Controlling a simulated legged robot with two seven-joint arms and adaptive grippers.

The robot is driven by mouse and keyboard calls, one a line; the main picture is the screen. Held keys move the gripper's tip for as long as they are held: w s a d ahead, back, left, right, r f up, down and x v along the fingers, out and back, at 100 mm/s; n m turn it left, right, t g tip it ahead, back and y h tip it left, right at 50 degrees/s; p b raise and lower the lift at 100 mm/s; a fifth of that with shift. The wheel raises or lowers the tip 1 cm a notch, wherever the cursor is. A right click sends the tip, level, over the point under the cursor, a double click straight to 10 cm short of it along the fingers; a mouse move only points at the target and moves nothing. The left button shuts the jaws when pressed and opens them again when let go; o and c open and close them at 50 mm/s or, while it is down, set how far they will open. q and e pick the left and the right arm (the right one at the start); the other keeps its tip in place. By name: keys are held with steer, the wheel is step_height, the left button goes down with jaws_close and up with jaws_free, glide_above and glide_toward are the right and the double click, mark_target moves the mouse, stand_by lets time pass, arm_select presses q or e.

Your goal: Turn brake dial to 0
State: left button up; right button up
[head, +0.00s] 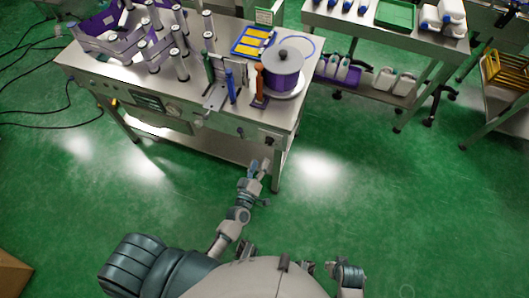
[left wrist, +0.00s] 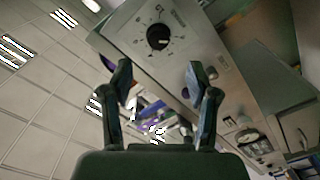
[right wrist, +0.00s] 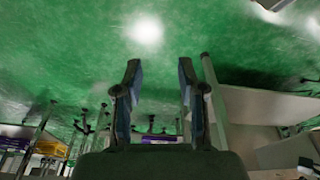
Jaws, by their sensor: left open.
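A black round dial (left wrist: 158,37) with printed marks around it sits on a grey metal panel (left wrist: 185,48) in the left wrist view. Its setting is too small to read. My left gripper (left wrist: 158,80) is open and empty, with its fingers spread. The dial shows beyond the gap between the fingertips and appears apart from them. In the head view my left gripper (head: 260,168) is low in front of the machine bench's near right end. My right gripper (right wrist: 160,72) is open and empty in the right wrist view, with green floor beyond it.
The machine bench (head: 85,62) carries metal posts, a purple spool (head: 283,78) and an orange-handled lever (head: 260,88). A second bench (head: 385,32) stands at the back right.

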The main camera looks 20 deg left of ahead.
arm_select(q)
steer(key=shift+s, duration=1.65)
steer(key=s+d+f+m+g+h+p, duration=0.15)
steer(key=s+f+m+g, duration=0.3)
steer(key=f, duration=0.45)
steer(key=s+d+f+m+g+h+p, duration=0.1)
steer(key=s+f+m+g+p, duration=0.1)
steer(key=s+f+m+g, duration=0.45)
steer(key=s+a+f+g+y+p, duration=0.1)
steer(key=s+a+f+g, duration=0.1)
steer(key=s+f, duration=0.3)
steer(key=s+a+f+g+y+p, duration=0.1)
steer(key=s+a+f, duration=0.4)
steer(key=s, duration=0.5)
steer(key=shift+a+f+g+y, duration=0.35)
steer(key=shift+g+y, duration=0.1)
steer(key=shift+g, duration=0.75)
arm_select(e)
steer(key=s+f, duration=0.4)
steer(key=f, duration=1)
steer(key=shift+s+d, duration=0.2)
steer(key=shift+d, duration=0.05)
